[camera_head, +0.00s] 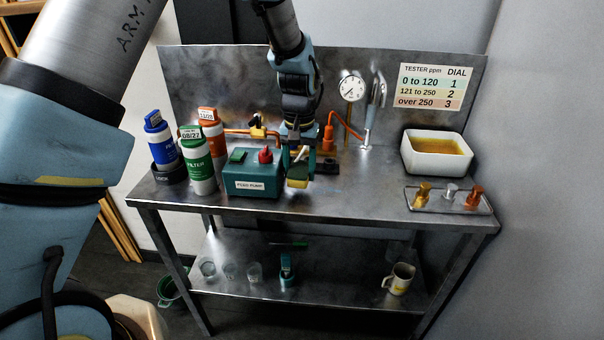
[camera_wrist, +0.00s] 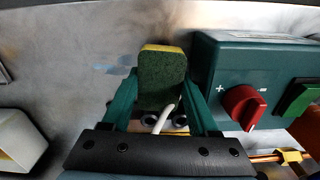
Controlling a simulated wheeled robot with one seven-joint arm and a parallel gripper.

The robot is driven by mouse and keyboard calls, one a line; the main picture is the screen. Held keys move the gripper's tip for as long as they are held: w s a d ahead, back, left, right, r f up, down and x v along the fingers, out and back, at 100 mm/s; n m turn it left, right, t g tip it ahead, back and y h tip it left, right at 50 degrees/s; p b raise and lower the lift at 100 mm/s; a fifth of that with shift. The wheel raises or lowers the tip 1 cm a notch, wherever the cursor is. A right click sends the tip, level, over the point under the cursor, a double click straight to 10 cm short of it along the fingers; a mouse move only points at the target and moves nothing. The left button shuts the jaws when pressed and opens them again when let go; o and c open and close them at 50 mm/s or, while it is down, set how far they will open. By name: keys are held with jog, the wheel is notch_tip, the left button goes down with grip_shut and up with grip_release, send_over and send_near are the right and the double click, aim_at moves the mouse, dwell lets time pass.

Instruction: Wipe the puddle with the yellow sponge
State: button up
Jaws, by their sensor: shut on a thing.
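My gripper (camera_head: 299,166) is shut on the yellow sponge (camera_head: 298,183) just right of the feed pump, low over the bench's front part. In the wrist view the sponge (camera_wrist: 162,80) stands between the green fingers, with a dark green face and a yellow edge. I cannot tell whether it touches the bench. A faint bluish smear, seemingly the puddle (camera_wrist: 112,68), lies on the metal beside the sponge in the wrist view. In the head view it is a faint patch (camera_head: 331,189) right of the sponge.
The green feed pump (camera_head: 256,187), with a red knob (camera_wrist: 242,106), stands close beside my gripper. Filter bottles (camera_head: 197,170) are at left. A white tub (camera_head: 433,166) and a tray of fittings (camera_head: 411,207) are at right. The bench middle-right is clear.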

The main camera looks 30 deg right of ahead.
jog(key=shift+s+r+p, duration=0.1)
jog(key=shift+r+p, duration=1.35)
jog(key=shift+r, duration=1)
jog(key=shift+f, duration=0.1)
